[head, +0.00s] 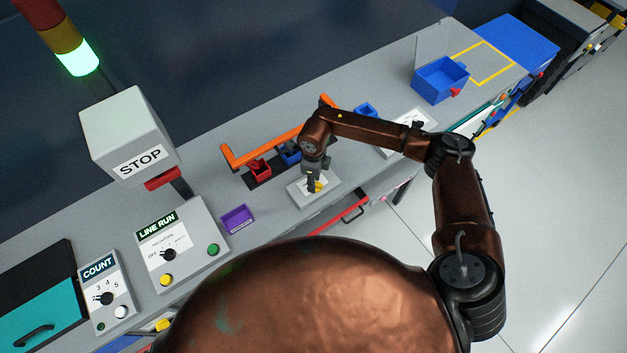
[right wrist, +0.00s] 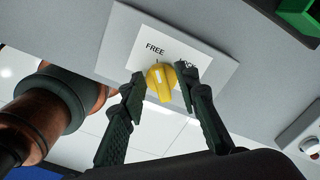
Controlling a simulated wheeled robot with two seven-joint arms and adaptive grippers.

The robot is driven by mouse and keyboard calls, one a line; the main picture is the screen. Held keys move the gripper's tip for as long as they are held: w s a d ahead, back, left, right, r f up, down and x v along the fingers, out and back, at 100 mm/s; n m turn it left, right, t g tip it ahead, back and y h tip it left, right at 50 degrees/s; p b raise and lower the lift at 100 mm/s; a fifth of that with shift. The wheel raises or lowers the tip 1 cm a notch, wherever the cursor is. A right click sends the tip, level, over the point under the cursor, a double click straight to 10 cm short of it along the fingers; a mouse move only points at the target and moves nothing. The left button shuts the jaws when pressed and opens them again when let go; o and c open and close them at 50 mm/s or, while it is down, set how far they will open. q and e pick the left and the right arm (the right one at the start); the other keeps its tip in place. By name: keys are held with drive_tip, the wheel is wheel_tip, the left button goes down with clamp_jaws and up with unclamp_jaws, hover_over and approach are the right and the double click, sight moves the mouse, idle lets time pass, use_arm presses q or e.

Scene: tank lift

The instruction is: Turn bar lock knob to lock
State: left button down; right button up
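The yellow bar lock knob (right wrist: 161,88) sits on a white plate (right wrist: 120,60) marked FREE, with a second label mostly hidden behind a finger. Its white pointer mark lies on the side towards FREE. My right gripper (right wrist: 160,88) has its fingers apart on either side of the knob. A small gap shows at the left finger; the right finger is very close, and I cannot tell if it touches. In the head view the knob (head: 319,187) is partly hidden by my right gripper (head: 314,186). The orange bar (head: 270,143) stands behind it. My left gripper is out of view.
A red block (head: 260,168) and a blue block (head: 289,153) stand by the orange bar. A purple tray (head: 237,218), the LINE RUN panel (head: 185,245) and the COUNT panel (head: 105,295) lie to the left. A blue bin (head: 440,80) stands at the far right.

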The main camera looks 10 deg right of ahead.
drive_tip(key=shift+c, duration=0.4)
clamp_jaws()
drive_tip(key=shift+m, duration=0.3)
drive_tip(key=shift+w+m+b, duration=0.1)
drive_tip(key=shift+m+b, duration=0.65)
drive_tip(key=shift+m, duration=0.25)
drive_tip(key=m+b, duration=0.1)
drive_tip(key=m, duration=0.2)
drive_tip(key=shift+w+d+m, duration=0.1)
drive_tip(key=shift+d+m, duration=0.05)
drive_tip(key=shift+m, duration=0.15)
drive_tip(key=m, duration=0.2)
drive_tip(key=m+b, duration=0.1)
drive_tip(key=m, duration=0.1)
drive_tip(key=shift+d+m+b, duration=0.2)
drive_tip(key=shift+m+b, duration=0.1)
drive_tip(key=m, duration=0.4)
drive_tip(key=shift+d+m, duration=0.2)
drive_tip(key=shift+m, duration=0.5)
